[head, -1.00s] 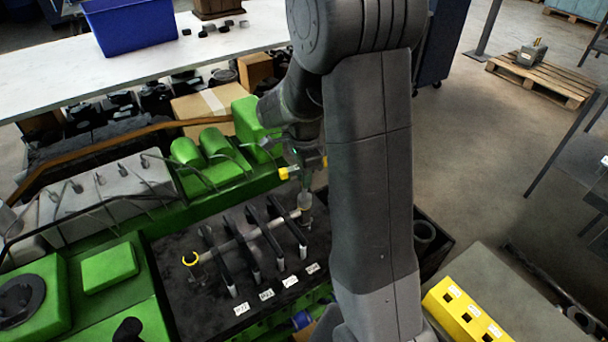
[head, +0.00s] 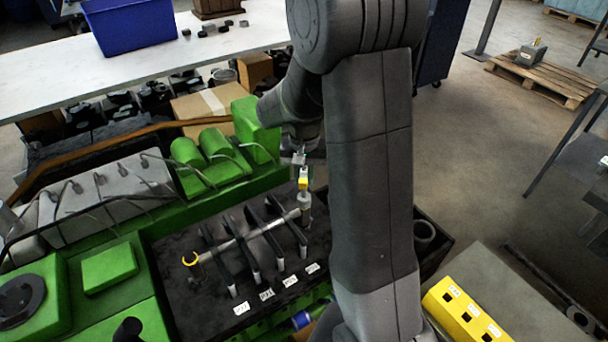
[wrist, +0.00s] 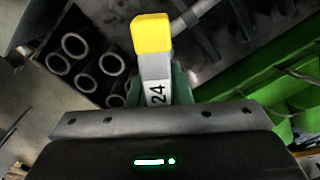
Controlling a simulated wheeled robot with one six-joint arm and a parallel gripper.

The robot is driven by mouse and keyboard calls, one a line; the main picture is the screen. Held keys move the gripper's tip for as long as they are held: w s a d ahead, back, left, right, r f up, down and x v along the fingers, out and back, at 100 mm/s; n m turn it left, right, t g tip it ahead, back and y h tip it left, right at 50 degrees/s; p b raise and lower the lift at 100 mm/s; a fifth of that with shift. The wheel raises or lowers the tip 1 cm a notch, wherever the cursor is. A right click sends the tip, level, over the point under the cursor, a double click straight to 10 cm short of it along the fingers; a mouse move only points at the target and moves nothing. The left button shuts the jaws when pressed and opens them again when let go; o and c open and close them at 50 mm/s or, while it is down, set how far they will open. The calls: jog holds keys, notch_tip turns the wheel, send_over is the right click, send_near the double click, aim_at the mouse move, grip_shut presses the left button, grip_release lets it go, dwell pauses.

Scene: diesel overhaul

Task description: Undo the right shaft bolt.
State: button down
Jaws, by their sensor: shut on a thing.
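My gripper (head: 300,160) is shut on a grey tool marked "24" (wrist: 157,92) with a yellow end (wrist: 152,33). In the head view the yellow end (head: 303,183) shows just above the right end of the rocker shaft (head: 245,238). The right shaft support (head: 305,208) stands directly below the tool. The right shaft bolt itself is hidden by the tool, and I cannot tell if the two touch.
Black rocker arms (head: 273,232) stand along the shaft, with white labels in front. The green engine block (head: 112,268) lies left. A yellow holder with square holes (head: 466,318) is at lower right. A dark box with tubes (wrist: 88,62) shows in the wrist view.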

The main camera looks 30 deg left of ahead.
jog(key=n, duration=0.4)
